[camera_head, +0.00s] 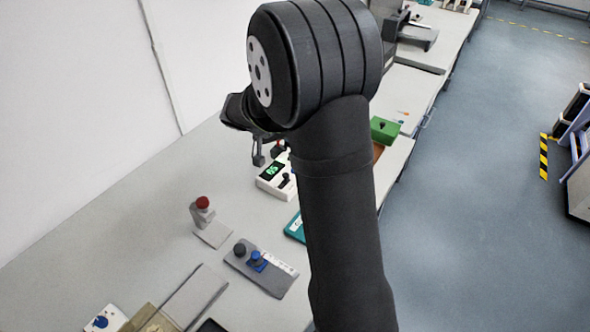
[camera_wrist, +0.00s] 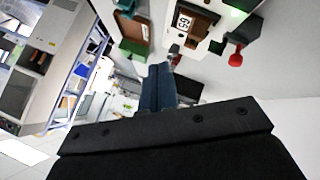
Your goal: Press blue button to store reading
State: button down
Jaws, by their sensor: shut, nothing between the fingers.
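A blue button (camera_head: 257,260) stands on a grey plate (camera_head: 268,278) in the lower middle of the head view, beside a dark round knob (camera_head: 239,249). Another blue round part (camera_head: 100,321) sits on a white piece at the bottom left edge. My gripper (camera_head: 264,157) is shut and empty. In the head view it is above and behind the grey plate, close to a white device (camera_head: 270,184) with a green lit display, and apart from both blue parts. The wrist view shows the dark gripper body at the bottom; I cannot make out a blue button there.
A red-topped grey post (camera_head: 202,207) stands left of the grey plate. A green block (camera_head: 384,130) lies right of my arm and also shows in the wrist view (camera_wrist: 133,28). A beige tray (camera_head: 155,318) is at the front.

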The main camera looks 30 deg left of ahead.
jog(key=shift+s, duration=0.1)
dwell(0.3)
jog(key=shift+f, duration=4.45)
jog(key=shift+f, duration=0.15)
jog(key=shift+f, duration=0.25)
jog(key=shift+f, duration=0.45)
jog(key=shift+r, duration=0.9)
jog(key=shift+r, duration=2.5)
